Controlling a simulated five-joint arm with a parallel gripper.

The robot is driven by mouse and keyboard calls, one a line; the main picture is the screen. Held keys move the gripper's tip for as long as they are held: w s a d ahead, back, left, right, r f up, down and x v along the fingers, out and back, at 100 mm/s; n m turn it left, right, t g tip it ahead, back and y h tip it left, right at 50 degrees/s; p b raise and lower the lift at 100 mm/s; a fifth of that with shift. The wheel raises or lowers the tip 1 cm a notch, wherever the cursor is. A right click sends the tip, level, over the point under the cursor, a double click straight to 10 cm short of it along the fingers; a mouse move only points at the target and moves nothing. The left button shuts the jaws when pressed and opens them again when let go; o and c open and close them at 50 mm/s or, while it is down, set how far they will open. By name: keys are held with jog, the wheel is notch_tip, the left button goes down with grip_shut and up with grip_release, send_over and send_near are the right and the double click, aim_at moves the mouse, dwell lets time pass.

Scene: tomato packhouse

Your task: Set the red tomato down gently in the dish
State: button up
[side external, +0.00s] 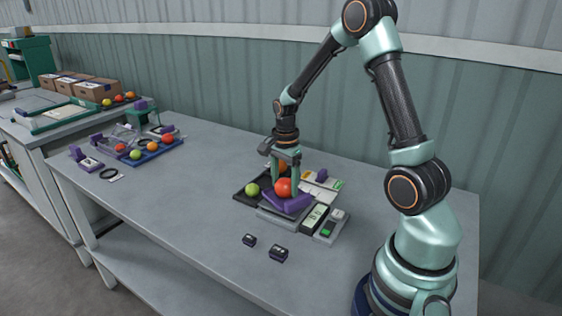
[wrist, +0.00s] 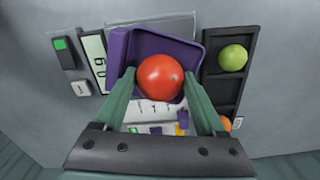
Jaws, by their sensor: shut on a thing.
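The red tomato (side external: 284,187) is between the two fingers of my gripper (side external: 283,182), which is shut on it. In the wrist view the tomato (wrist: 160,77) lies over the near part of the purple dish (wrist: 122,48). In the side view the dish (side external: 290,206) is directly beneath the tomato, on a scale. I cannot tell whether the tomato touches the dish floor. The dish has no other tomato visible in it; its near edge is partly hidden by the tomato and fingers.
A black tray (wrist: 208,88) beside the dish holds a green tomato (wrist: 233,58) and an orange one (wrist: 226,124). The scale's display (wrist: 96,60) is on the other side. Two small dark blocks (side external: 278,252) lie on the table in front.

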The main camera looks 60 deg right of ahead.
jog(key=shift+f, duration=0.3)
jog(key=o, duration=0.9)
jog(key=shift+c, duration=1.2)
jog(key=shift+r, duration=3.5)
